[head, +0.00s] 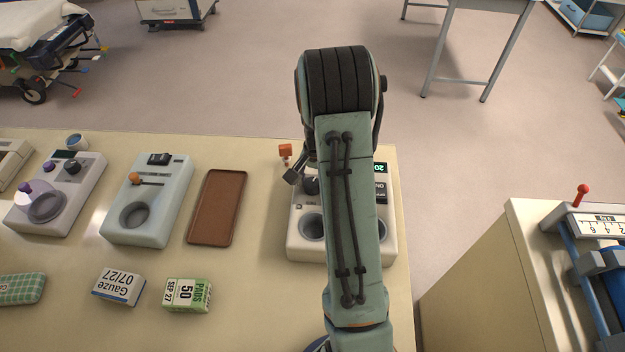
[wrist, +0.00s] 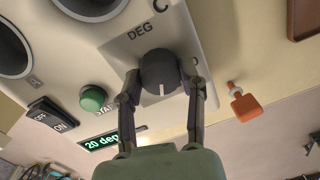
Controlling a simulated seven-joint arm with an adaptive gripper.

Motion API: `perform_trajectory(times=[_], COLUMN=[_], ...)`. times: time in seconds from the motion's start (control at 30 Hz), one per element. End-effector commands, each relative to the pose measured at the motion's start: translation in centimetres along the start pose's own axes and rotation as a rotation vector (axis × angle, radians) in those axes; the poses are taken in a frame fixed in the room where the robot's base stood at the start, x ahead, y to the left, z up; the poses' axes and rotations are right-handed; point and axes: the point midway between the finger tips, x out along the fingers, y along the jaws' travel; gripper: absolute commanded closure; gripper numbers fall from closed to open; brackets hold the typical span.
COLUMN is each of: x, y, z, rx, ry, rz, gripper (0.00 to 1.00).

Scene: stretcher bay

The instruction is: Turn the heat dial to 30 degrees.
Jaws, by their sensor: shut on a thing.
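The heat dial (wrist: 159,73) is a dark round knob with a white pointer line, on a grey plate marked DEG, in the wrist view. My gripper (wrist: 163,85) has one finger on each side of the dial and is shut on it. The small display (wrist: 102,142) reads 20 deg in green. The cream heater unit (head: 297,243) stands at the right of the table in the head view, partly hidden by my arm. Only an edge of the dial (head: 311,186) shows there.
A green start button (wrist: 94,98) and an OFF/ON rocker switch (wrist: 53,113) sit near the dial. Boxes of pads (head: 187,295) and gauze (head: 118,287) are in front.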

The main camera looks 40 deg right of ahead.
Motion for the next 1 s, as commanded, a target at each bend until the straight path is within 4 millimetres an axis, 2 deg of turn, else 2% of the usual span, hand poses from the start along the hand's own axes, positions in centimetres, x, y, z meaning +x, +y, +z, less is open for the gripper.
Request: perform_trajectory(times=[0.13,0.17,0.2,0.23,0.53,0.63,0.77,1.0], x=[0.2,0.2,0.2,0.2,0.0,-0.8,-3.2,-8.7], y=[0.1,0.1,0.1,0.1,0.0,0.0,0.0,0.0], z=[-0.1,-0.1,0.0,0.0,0.0,-0.1,-0.1,-0.1], rx=[0.003,0.003,0.003,0.003,0.003,0.002,0.002,0.003], ry=[0.002,0.002,0.001,0.001,0.001,0.002,0.006,0.005], rz=[0.001,0.001,0.001,0.001,0.000,0.000,-0.002,-0.002], gripper=[0.97,0.51,0.39,0.34,0.34,0.34,0.34,0.34])
